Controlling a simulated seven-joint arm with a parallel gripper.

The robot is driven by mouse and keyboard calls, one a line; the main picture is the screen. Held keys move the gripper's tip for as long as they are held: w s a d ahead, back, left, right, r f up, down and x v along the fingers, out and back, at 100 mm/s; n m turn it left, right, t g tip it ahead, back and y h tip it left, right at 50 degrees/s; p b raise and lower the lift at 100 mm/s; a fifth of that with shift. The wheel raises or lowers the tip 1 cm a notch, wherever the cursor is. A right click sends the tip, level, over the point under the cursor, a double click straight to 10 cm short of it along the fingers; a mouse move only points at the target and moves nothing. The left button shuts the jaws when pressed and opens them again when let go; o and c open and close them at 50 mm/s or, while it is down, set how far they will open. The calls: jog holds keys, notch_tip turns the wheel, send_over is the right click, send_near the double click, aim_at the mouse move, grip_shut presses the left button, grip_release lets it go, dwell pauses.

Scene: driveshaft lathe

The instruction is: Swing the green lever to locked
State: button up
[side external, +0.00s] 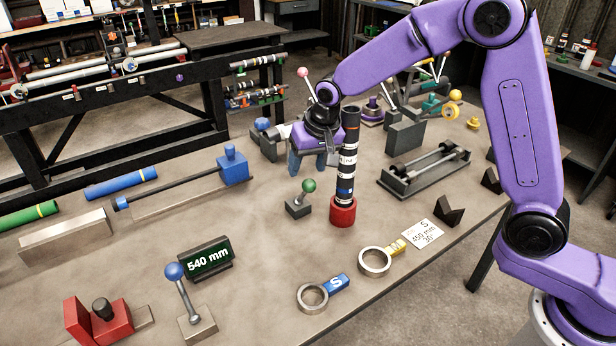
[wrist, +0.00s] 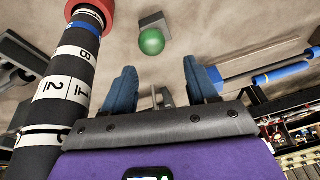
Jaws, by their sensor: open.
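The green lever has a green ball knob (side external: 309,186) on a short tilted stem rising from a small grey block (side external: 298,208). In the wrist view, the green knob (wrist: 151,41) shows beyond the fingertips, with its block (wrist: 154,21) behind it. My gripper (side external: 311,170) is above and slightly behind the lever in the side view, with its blue fingers pointing down. In the wrist view my gripper (wrist: 160,72) has its fingers spread wide, nothing held between them. The knob is apart from both fingers. I see no marking of the locked position.
A tall black-and-white banded shaft (side external: 347,160) stands upright in a red base (side external: 342,211), close to my gripper's right. A blue-ended slide (side external: 232,166) lies to the left. A 540 mm display (side external: 207,259) and blue-knobbed lever (side external: 175,271) stand in front. Bare table lies around the green lever's front.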

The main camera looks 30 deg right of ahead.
jog(key=shift+r, duration=0.4)
jog(key=c, duration=0.7)
jog(key=shift+w+r, duration=0.1)
jog(key=shift+w, duration=0.2)
grip_shut()
jog(key=w+d+r+n+g, duration=0.1)
jog(key=w+r+n+g, duration=0.1)
jog(key=w+r+g, duration=0.3)
jog(key=shift+w+d+r, duration=0.35)
jog(key=shift+w+r, duration=0.4)
jog(key=shift+r, duration=1.35)
